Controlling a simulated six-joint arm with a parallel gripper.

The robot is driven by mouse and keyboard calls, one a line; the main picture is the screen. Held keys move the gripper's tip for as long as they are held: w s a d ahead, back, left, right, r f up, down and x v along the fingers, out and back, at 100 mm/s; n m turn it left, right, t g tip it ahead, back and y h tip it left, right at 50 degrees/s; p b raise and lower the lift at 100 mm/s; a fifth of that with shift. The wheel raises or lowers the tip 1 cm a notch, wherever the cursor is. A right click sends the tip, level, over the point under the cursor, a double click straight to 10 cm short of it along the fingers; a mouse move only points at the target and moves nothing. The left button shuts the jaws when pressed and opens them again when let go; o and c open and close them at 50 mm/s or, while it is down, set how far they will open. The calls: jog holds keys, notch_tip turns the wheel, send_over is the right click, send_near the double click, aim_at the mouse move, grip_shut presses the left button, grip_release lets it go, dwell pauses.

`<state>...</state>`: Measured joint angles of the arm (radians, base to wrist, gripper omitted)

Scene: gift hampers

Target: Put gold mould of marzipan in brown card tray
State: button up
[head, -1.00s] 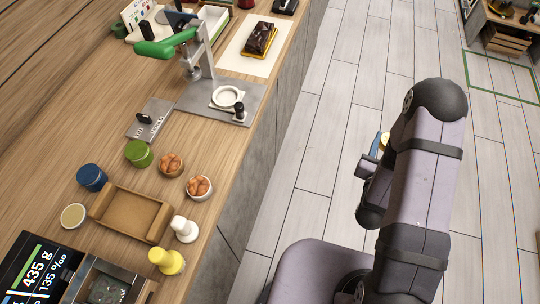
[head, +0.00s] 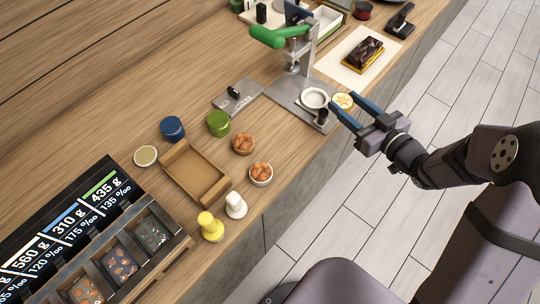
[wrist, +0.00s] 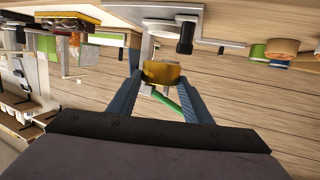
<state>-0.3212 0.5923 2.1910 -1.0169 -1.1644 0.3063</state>
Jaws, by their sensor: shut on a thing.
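The gold mould of marzipan (head: 343,101) is a small round gold cup with a pale top. It is held between the blue fingertips of my gripper (head: 345,102), near the counter's front edge by the press. In the wrist view the gold mould (wrist: 162,73) also sits between both fingertips. The brown card tray (head: 195,171) lies on the counter to the left of my gripper, open-topped and empty. My gripper is apart from the tray.
A green-handled press (head: 297,62) with a white ring (head: 315,98) stands beside my gripper. Two bowls of orange-brown pieces (head: 243,143), a green tub (head: 218,123), a blue tub (head: 172,128), and white (head: 235,206) and yellow (head: 210,228) pieces surround the tray.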

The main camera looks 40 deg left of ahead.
jog(key=s+a+r+n+g, duration=0.2)
jog(key=s+a+n+g, duration=0.15)
jog(key=s+a, duration=0.3)
notch_tip(320, 180, up, 3)
jog(key=n+g+h+p, duration=0.2)
jog(key=n+g+h, duration=0.3)
jog(key=n+g, duration=0.75)
send_over(204, 174)
jog(key=m+g, duration=0.1)
jog(key=m, duration=0.1)
jog(key=shift+w+a+f+p, duration=0.1)
jog(key=shift+f+p, duration=1.3)
jog(key=shift+f, duration=3.4)
jog(key=shift+f, duration=0.15)
jog(key=shift+f+b, duration=0.35)
jog(key=shift+b, duration=0.05)
jog(key=shift+f, duration=0.1)
